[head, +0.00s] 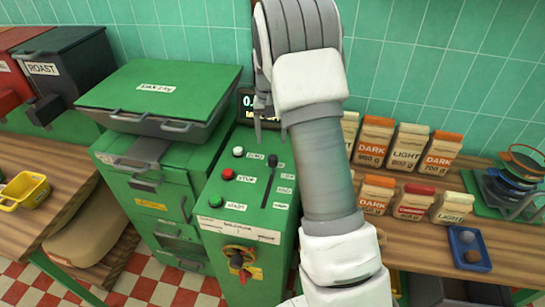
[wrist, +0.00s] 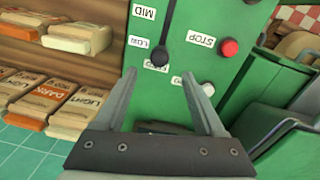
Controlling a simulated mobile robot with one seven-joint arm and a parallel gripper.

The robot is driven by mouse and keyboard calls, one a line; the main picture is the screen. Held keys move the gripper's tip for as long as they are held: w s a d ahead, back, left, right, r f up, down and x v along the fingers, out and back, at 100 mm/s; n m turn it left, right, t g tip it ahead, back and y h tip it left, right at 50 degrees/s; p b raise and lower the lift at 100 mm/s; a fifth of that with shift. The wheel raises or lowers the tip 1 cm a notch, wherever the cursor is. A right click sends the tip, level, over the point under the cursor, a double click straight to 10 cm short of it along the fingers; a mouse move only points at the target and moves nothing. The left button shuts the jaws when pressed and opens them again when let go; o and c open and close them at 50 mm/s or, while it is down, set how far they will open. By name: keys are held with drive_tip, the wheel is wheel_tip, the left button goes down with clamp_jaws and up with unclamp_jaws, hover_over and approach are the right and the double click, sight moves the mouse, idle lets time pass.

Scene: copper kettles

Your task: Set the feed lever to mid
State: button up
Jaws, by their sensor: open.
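The feed lever has a black knob (head: 272,161) at the top end of a dark slot on the green control panel (head: 225,190). In the wrist view, which looks at the panel upside down, the knob (wrist: 159,57) sits beside the LOW label (wrist: 140,42). The MID label (wrist: 143,12) is farther along the slot. My gripper (wrist: 156,75) is open and empty, with its fingertips apart and the knob showing just beyond the gap between them. In the head view my gripper (head: 268,132) is above the far end of the panel, partly hidden by my arm.
Left of the slot are a white button (head: 238,152), a red button (head: 228,174) and a green button (head: 216,201). A green lidded machine (head: 160,90) stands to the left. Bags (head: 407,147) fill shelves at right. A display (head: 249,101) is behind my gripper.

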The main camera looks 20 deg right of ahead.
sight(273, 156)
wheel_tip(273, 156, down, 9)
drive_tip(key=shift+s+d+f+p, duration=0.1)
drive_tip(key=shift+d+p, duration=0.05)
drive_tip(key=shift+p, duration=0.35)
clamp_jaws()
idle(1.2)
